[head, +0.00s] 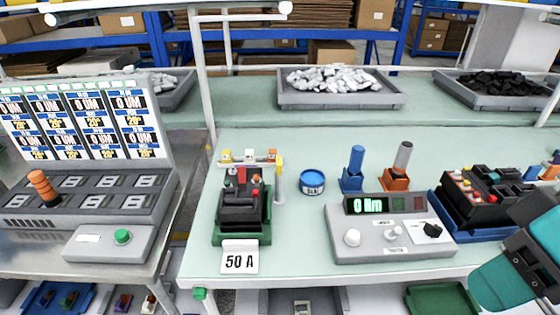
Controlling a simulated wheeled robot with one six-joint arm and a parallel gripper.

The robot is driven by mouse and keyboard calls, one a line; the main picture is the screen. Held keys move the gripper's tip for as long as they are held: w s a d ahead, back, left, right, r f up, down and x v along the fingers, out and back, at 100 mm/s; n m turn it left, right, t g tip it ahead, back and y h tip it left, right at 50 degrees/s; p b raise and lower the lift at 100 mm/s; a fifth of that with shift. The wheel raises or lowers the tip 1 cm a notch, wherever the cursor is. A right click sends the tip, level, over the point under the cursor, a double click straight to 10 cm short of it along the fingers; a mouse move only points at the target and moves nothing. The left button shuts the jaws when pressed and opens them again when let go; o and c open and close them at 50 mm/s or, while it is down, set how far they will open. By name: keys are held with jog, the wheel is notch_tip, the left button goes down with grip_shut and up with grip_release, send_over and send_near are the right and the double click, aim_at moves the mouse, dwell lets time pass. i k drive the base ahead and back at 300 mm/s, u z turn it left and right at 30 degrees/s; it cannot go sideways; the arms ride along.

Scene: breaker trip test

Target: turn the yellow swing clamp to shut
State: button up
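A small yellow part (279,165), which looks like the swing clamp, sits at the top of a thin pale post to the right of the breaker fixture. It is too small to tell whether the clamp is open or shut. The black breaker (243,209) with red parts on top stands in a green-based fixture (264,233) at the left of the pale green bench. A pale crossbar with small orange and white blocks (249,157) runs behind it. Teal and dark links of my arm show at the lower right, far from the clamp. My gripper is not in view.
A grey meter box (385,241) with a knob stands right of the fixture. Behind are a blue tape roll (312,184), a blue-handled tool (354,170) and an orange-based tool (397,170). A blue tray (473,215) of black breakers lies right. A "50 A" card (239,258) stands in front.

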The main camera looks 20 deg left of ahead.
aim_at(279, 170)
jog(key=u, duration=0.45)
jog(key=k, duration=1.1)
jog(key=z, duration=0.4)
jog(key=i, duration=1.4)
jog(key=u, duration=0.95)
jog(key=i, duration=0.25)
jog(key=u, duration=0.2)
